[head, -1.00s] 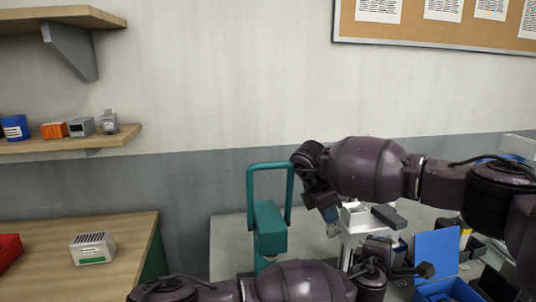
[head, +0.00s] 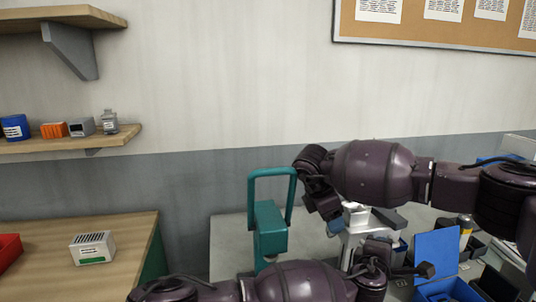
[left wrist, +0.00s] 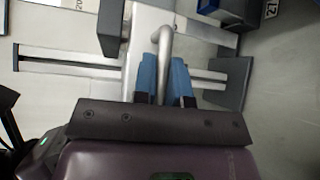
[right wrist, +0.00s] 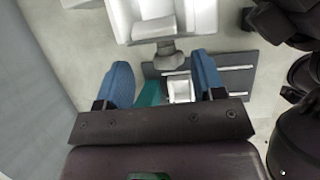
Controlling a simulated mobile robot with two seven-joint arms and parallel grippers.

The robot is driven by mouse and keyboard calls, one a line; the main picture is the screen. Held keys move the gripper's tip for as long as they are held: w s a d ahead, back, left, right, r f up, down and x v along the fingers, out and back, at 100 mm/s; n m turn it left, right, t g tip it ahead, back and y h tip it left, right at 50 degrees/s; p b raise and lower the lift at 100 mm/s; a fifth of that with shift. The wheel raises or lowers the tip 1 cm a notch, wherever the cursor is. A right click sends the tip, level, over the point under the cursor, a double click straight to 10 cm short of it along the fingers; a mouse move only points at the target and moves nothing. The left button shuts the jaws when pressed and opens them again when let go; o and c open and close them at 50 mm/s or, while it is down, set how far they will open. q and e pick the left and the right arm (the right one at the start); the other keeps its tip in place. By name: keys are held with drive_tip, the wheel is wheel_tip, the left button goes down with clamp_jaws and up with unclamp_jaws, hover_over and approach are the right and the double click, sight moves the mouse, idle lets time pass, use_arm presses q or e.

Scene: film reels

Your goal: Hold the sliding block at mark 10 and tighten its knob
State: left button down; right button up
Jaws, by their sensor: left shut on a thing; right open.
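The sliding block is a pale grey-white body (right wrist: 160,12) at the top of the right wrist view, with a dark grey round knob (right wrist: 168,58) on its near side. My right gripper (right wrist: 160,78) is open; its blue fingers stand either side of the knob's line, with the knob just past the tips. I cannot tell if they touch it. In the left wrist view a silver bent handle (left wrist: 164,50) runs between the blue fingers of my left gripper (left wrist: 167,72), which is shut on it. Mark 10 is not readable. In the head view the block (head: 354,216) is partly hidden by my right arm.
A teal frame (head: 269,222) stands left of the block in the head view. Blue bins (head: 446,290) and a blue panel (head: 436,254) lie to the right. A wooden table (head: 120,235) is at left. Dark base plates (left wrist: 228,84) show in the left wrist view.

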use_arm(q)
drive_tip(key=shift+s+d, duration=0.3)
use_arm(e)
drive_tip(key=shift+s+a+r, duration=0.1)
drive_tip(key=shift+a, duration=0.2)
use_arm(q)
drive_tip(key=shift+a, duration=0.1)
drive_tip(key=shift+w, duration=0.1)
drive_tip(key=c, duration=1.1)
unclamp_jaws()
drive_tip(key=shift+w+a, duration=0.1)
use_arm(e)
wheel_tip(320, 180, up, 9)
drive_tip(key=shift+s+a, duration=0.35)
use_arm(q)
drive_tip(key=shift+s+a+r+p, duration=0.2)
drive_tip(key=shift+r+p, duration=0.05)
drive_tip(key=shift+p, duration=0.25)
drive_tip(key=shift+p+v, duration=2.7)
drive_tip(key=shift+p, duration=0.05)
use_arm(e)
wheel_tip(320, 180, up, 7)
